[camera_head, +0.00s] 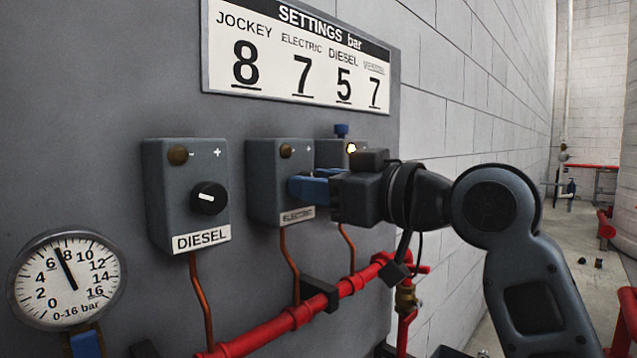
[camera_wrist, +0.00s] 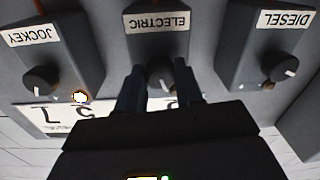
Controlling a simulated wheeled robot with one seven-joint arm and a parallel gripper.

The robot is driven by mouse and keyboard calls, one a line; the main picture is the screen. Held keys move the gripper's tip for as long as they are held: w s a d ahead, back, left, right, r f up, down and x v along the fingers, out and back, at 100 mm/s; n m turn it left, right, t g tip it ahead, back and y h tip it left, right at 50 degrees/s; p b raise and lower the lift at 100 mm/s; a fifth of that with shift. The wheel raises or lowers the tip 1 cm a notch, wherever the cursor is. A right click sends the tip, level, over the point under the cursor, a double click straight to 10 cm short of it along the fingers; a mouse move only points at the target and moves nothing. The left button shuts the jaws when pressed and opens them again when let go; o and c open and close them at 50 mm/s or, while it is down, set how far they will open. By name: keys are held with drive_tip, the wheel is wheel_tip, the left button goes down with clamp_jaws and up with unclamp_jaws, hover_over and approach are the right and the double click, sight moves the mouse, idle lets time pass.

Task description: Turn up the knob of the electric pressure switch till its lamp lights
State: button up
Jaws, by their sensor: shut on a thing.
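The grey electric pressure switch (camera_head: 268,195) is the middle box on the panel, with an "ELECTRIC" label, which also shows upside down in the wrist view (camera_wrist: 158,22). Its lamp (camera_head: 286,151) at the top left is brown and looks unlit. My gripper (camera_head: 308,188) reaches in from the right, its blue fingers at the front of this box. In the wrist view the dark knob (camera_wrist: 160,76) with a pale pointer mark sits between the two fingers, and the gripper is shut on it. The head view hides the knob behind the fingers.
The diesel switch (camera_head: 172,215) stands at the left, its lamp (camera_head: 177,155) unlit. The jockey switch (camera_head: 328,154) lies behind my gripper, its lamp (camera_head: 351,149) lit. The settings sign (camera_head: 270,80) gives 7 for electric. The gauge (camera_head: 68,280) reads about 7 bar. A red pipe (camera_head: 270,328) runs below.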

drive_tip(key=shift+m, duration=0.4)
drive_tip(key=o, duration=1)
drive_tip(key=shift+o, duration=0.2)
drive_tip(key=b+v, duration=0.1)
drive_tip(key=v, duration=0.6)
drive_tip(key=shift+s+d, duration=0.25)
drive_tip(key=shift+d, duration=0.05)
